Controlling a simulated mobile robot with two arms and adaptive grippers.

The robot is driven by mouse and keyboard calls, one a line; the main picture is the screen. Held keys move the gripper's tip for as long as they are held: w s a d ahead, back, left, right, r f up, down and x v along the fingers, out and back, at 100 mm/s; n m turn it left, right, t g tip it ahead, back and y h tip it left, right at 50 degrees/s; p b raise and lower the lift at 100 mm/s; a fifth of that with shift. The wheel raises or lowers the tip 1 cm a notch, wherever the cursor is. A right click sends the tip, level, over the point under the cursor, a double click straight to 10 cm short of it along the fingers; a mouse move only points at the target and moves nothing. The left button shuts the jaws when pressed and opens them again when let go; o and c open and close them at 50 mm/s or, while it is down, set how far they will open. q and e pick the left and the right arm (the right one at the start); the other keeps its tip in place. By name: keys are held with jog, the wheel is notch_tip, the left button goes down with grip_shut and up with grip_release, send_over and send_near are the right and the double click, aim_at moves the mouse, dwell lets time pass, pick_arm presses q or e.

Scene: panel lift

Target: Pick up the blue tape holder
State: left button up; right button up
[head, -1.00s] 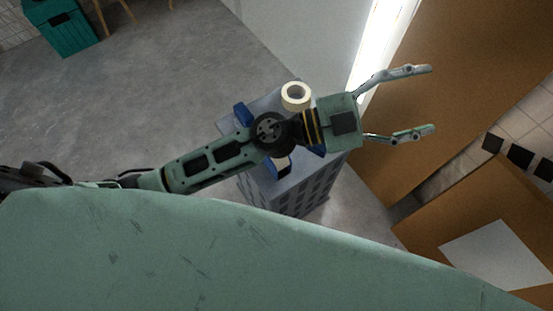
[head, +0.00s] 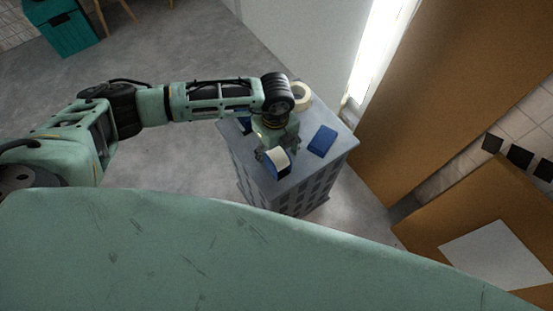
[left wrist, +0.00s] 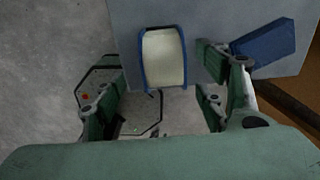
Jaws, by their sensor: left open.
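The blue tape holder, a white roll with blue sides, stands near the front edge of a grey-blue crate's top (head: 305,178). In the head view the holder (head: 277,161) shows just below my left gripper (head: 270,148), which points down and is partly hidden by its own wrist. In the left wrist view the holder (left wrist: 163,57) lies at the top middle, just ahead of the space between the open fingers of my left gripper (left wrist: 162,92). The fingers are spread to either side of it, and I see no grip on it. My right gripper is not in view.
A blue block (head: 322,141) lies on the crate to the right of the holder. A cream tape roll (head: 301,94) is behind, and another blue piece shows partly at the left. A brown panel (head: 420,100) stands to the right. Grey floor is free at the left.

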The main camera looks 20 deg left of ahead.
aim_at(277, 153)
pick_arm(q)
jog(key=shift+w+d+f+p, duration=0.15)
jog(key=shift+f+p, duration=0.3)
jog(key=shift+f, duration=2.25)
jog(key=shift+w, duration=0.1)
jog(key=c, duration=1.5)
